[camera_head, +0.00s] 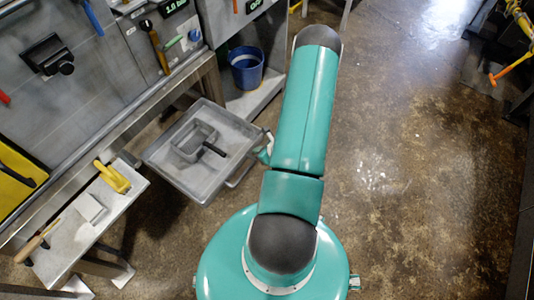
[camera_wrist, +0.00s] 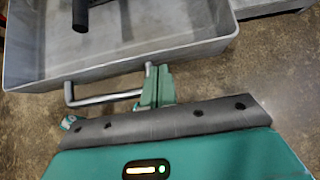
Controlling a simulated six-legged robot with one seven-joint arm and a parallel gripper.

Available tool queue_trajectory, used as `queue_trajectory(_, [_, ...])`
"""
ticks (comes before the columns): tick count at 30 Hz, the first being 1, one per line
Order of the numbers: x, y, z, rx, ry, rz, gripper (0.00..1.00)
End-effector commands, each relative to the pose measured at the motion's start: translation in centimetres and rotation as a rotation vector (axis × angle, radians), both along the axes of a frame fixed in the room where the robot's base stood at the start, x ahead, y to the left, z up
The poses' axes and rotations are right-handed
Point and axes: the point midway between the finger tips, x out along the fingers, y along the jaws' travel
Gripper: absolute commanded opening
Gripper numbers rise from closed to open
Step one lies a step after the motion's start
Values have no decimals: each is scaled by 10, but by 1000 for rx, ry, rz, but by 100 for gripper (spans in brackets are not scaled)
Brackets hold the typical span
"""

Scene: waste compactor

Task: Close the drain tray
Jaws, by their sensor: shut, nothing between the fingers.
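The drain tray (camera_head: 225,121) is a shallow grey metal tray pulled out from under the compactor's front, left of my arm. A small grey pan with a black handle (camera_head: 196,143) lies in it. The tray's bar handle (camera_head: 240,173) is on the side facing my arm. In the wrist view the tray wall (camera_wrist: 120,70) fills the upper left, with the bar handle (camera_wrist: 105,99) below it. My gripper (camera_wrist: 157,82) is shut and empty at the handle's right end, close to the tray wall. I cannot tell whether it touches. In the head view my arm mostly hides it.
A blue bucket (camera_head: 246,69) stands on a low shelf behind the tray. A metal bench (camera_head: 65,235) with a yellow-handled tool (camera_head: 112,177) is at the lower left. The floor (camera_head: 400,170) right of my arm is clear.

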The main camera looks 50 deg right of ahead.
Motion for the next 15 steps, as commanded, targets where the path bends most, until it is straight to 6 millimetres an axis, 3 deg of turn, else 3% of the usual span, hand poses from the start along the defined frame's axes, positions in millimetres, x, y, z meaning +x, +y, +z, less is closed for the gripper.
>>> queue_trajectory(5, [13, 2, 0, 0, 0, 1, 0])
queue_trajectory(15, [14, 2, 0, 0, 0, 1, 0])
